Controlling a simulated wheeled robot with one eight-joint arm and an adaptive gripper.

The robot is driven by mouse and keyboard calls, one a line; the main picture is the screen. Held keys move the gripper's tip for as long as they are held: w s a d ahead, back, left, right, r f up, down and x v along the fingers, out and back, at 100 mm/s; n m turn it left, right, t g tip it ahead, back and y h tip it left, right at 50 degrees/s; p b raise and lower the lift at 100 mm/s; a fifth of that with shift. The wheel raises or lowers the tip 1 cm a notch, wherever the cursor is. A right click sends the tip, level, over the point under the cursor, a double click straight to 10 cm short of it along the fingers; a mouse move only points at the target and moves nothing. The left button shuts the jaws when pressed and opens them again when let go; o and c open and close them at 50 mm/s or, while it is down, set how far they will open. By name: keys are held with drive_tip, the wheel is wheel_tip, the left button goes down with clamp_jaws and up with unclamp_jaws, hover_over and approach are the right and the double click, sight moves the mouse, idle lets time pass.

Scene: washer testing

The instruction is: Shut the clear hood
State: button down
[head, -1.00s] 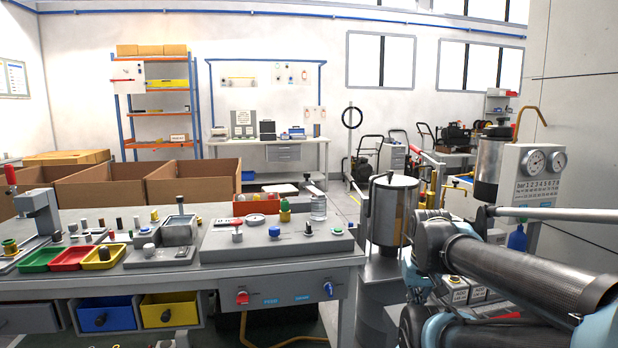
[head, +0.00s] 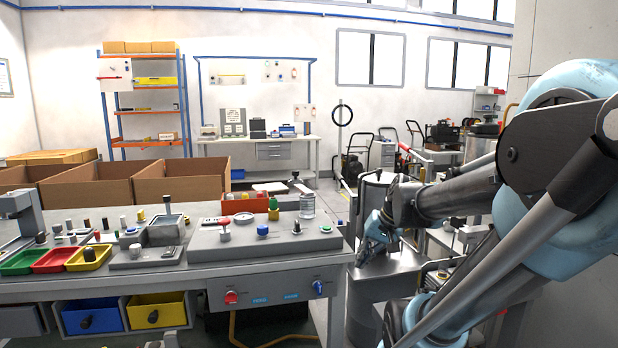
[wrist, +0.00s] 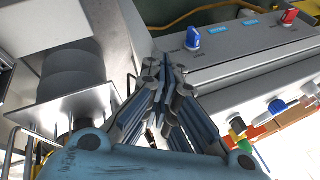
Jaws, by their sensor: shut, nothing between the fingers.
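The bench (head: 180,276) fills the left front, with a raised control panel (head: 265,240), a small clear jar (head: 307,205) and coloured trays. Red (head: 231,297) and blue (head: 318,287) knobs stick out of its front. Cardboard boxes (head: 180,180) stand behind.

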sight(301, 182)
drive_tip(key=w+a+r+y, duration=0.2)
drive_tip(key=w+r, duration=0.1)
drive_tip(key=w, duration=0.3)
drive_tip(key=w+a+r+m+t+y, duration=0.1)
drive_tip(key=w+a+r+y, duration=0.1)
drive_tip(key=w, duration=0.4)
drive_tip(key=w+a+r+m+t+y, duration=0.1)
drive_tip(key=w+a+r+y, duration=0.1)
drive_tip(key=w, duration=0.4)
drive_tip(key=shift+w+a+r, duration=0.2)
drive_tip(key=shift+a+r, duration=0.1)
drive_tip(key=shift+r, duration=0.35)
drive_tip(key=shift+w+a+r, duration=0.15)
drive_tip(key=shift+a+r, duration=0.1)
drive_tip(key=shift+r, duration=0.35)
drive_tip(key=w+d+r+m+t+y, duration=0.1)
drive_tip(key=w+r+m+t+y, duration=0.15)
drive_tip(key=w, duration=0.65)
drive_tip(key=w+r+m+t+y, duration=0.2)
drive_tip(key=w+r, duration=0.1)
drive_tip(key=w, duration=0.6)
drive_tip(key=s+a+x, duration=0.1)
drive_tip(key=s+x, duration=0.1)
drive_tip(key=x, duration=1)
drive_tip(key=shift+a, duration=0.5)
drive_tip(key=shift+n, duration=0.25)
